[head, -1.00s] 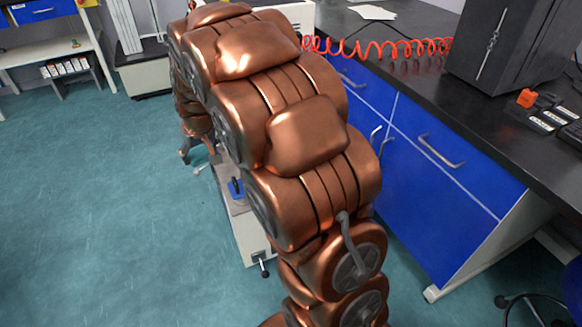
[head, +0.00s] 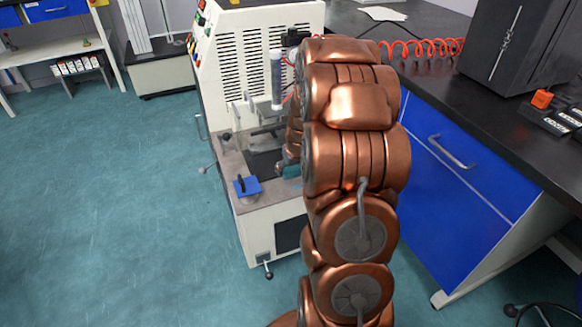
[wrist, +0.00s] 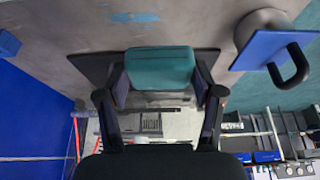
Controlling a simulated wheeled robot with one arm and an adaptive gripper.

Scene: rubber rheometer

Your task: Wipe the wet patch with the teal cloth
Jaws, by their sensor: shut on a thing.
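My gripper (wrist: 160,82) is shut on the teal cloth (wrist: 160,66), a folded block-like pad held between its two fingers. In the head view a small part of the cloth (head: 291,171) shows beside my arm, over the machine's front deck. The cloth is in front of a dark plate (wrist: 92,66) in the wrist view; I cannot tell whether it touches the surface. A pale bluish smear (wrist: 133,17), which looks like the wet patch, lies on the grey deck beyond the cloth, apart from it. My arm hides much of the gripper in the head view.
A blue plate with a black handle on a round grey base (head: 247,187) stands on the deck's left front. The cream rheometer (head: 235,60) rises behind. Blue cabinets (head: 460,170) with a black worktop are at right. Floor at left is clear.

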